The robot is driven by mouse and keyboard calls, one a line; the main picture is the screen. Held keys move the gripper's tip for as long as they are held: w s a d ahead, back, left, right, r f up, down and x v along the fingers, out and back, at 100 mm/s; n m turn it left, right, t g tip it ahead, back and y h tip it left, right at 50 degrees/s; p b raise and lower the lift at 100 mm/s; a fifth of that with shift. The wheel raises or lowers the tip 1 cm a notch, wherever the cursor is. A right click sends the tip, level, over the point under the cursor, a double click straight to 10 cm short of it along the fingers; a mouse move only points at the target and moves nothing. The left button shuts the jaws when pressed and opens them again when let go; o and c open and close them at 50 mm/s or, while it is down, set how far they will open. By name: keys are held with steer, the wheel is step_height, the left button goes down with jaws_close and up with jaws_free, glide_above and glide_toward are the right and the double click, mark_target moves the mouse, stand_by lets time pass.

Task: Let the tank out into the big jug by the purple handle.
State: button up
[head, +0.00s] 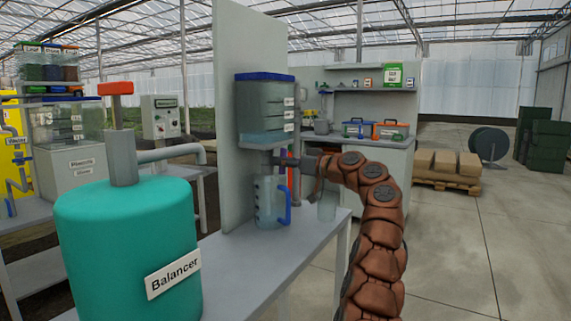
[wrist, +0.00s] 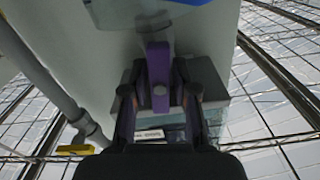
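The tank (head: 264,108) is clear with a blue lid, mounted on an upright grey panel, with some liquid low inside. The big jug (head: 265,205) is clear with a blue handle and stands upright on the bench below the tank's outlet. The purple handle (wrist: 158,75) is between my gripper's fingers (wrist: 160,92) in the wrist view. The fingers look spread on both sides of it; whether they touch it is unclear. In the head view my gripper (head: 293,160) reaches in from the right, just under the tank, and its fingertips are hard to make out.
A smaller clear vessel (head: 327,206) stands right of the jug, below my wrist. A teal tank labelled Balancer (head: 125,245) with a red handle (head: 115,88) stands in the left foreground. The grey panel (head: 232,55) backs the bench (head: 265,255). Floor is open to the right.

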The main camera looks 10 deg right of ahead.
steer(key=o, duration=0.3)
steer(key=b+v, duration=0.3)
steer(key=v, duration=0.4)
steer(key=shift+b, duration=0.4)
stand_by(0.4)
